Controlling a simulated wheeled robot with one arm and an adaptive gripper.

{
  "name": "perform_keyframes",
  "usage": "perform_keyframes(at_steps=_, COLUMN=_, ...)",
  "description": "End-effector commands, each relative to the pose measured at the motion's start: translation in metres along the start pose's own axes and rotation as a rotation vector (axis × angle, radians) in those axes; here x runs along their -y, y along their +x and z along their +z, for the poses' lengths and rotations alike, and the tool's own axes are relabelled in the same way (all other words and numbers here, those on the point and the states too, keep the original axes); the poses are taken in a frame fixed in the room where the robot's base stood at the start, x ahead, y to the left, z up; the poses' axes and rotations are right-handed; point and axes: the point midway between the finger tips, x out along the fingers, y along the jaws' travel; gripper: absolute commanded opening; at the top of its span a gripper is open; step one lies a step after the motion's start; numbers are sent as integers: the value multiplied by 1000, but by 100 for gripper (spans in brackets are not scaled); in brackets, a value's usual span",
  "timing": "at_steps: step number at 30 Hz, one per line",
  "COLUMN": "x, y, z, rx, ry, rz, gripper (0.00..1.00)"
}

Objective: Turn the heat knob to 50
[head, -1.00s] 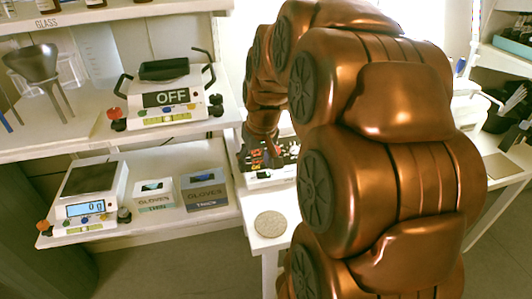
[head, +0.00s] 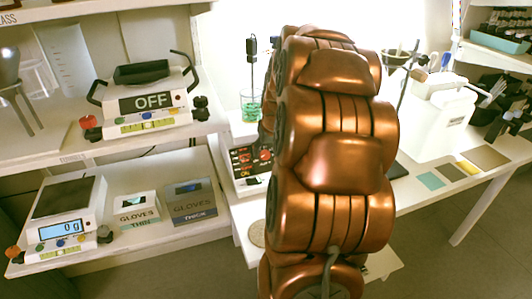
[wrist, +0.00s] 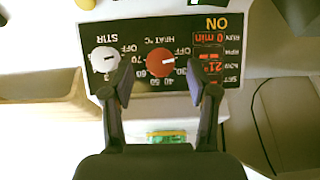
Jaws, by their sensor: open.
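The red heat knob (wrist: 160,62) sits on a black control panel (wrist: 215,85), which appears upside down in the wrist view. Its pale mark points roughly right, but the exact setting is too small to read. My gripper (wrist: 160,84) is open, with one finger on each side of the knob in that view; I cannot tell whether either touches it. A white stir knob (wrist: 105,60) lies beyond the left finger. In the head view the hotplate's panel (head: 243,172) shows left of my arm, which hides the gripper.
A beaker with green contents (head: 251,106) stands behind the panel. A scale (head: 66,212) and two glove boxes (head: 190,202) sit on the lower left shelf. A device reading OFF (head: 148,100) stands above them. Coloured cards (head: 431,181) lie on the right table.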

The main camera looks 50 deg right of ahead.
Motion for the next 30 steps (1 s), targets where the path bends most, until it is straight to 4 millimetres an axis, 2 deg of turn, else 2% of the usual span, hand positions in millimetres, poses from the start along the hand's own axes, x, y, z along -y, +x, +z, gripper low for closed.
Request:
perform_keyframes(at_steps=3, x=0, y=15, z=0, rx=2, ry=0, rz=-1, gripper=59)
perform_keyframes(at_steps=6, x=1, y=21, z=0, rx=0, ry=-1, rz=0, gripper=59)
perform_keyframes(at_steps=14, x=1, y=23, z=0, rx=-1, ry=-1, rz=0, gripper=59)
perform_keyframes(at_steps=30, x=1, y=24, z=0, rx=0, ry=-1, rz=0, gripper=4)
